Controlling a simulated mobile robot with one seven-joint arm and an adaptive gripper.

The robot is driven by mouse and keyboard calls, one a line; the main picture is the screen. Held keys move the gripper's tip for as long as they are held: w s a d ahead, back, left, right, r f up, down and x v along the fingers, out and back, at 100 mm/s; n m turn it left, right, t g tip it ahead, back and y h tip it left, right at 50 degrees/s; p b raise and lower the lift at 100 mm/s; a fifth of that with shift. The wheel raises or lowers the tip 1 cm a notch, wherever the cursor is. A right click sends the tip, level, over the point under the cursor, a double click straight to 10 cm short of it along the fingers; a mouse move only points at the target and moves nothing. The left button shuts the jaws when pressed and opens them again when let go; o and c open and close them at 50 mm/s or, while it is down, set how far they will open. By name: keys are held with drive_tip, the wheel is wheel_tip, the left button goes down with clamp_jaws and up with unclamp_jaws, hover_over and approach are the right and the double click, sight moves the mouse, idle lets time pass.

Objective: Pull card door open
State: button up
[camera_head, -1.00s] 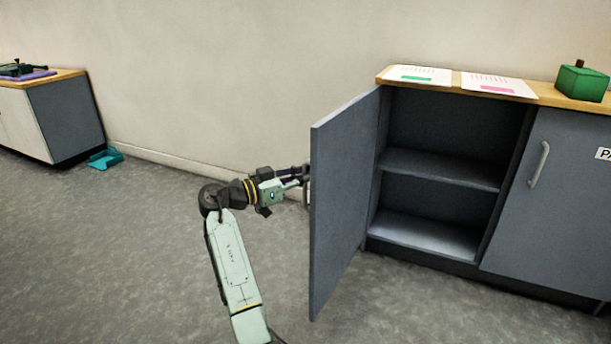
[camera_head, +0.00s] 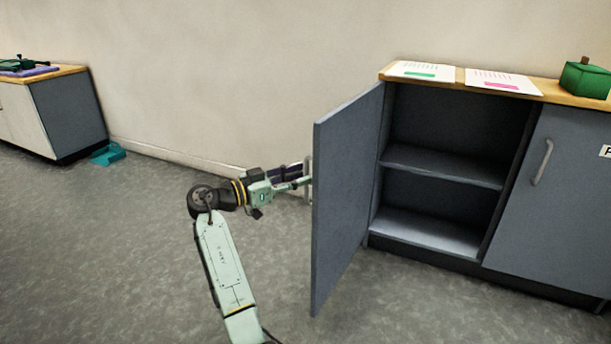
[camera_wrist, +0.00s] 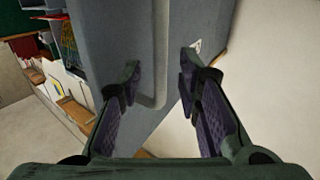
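The grey card door (camera_head: 338,200) of the cupboard stands swung wide open, its outer face turned left. Its pale bar handle (camera_head: 308,172) is on that outer face, near the free edge. My gripper (camera_head: 301,183) is at the handle on the left side of the door. In the wrist view the handle (camera_wrist: 160,45) runs down between my two spread fingers (camera_wrist: 160,85), with gaps on both sides. The fingers do not press on it. The door face (camera_wrist: 110,30) fills the view behind the handle.
The cupboard's open bay shows an empty shelf (camera_head: 440,164). A second closed door (camera_head: 560,190) is to its right. Papers (camera_head: 425,70) and a green box (camera_head: 584,80) lie on top. Another cabinet (camera_head: 70,115) stands far left.

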drive_tip(key=v, duration=0.9)
drive_tip(key=shift+a, duration=0.15)
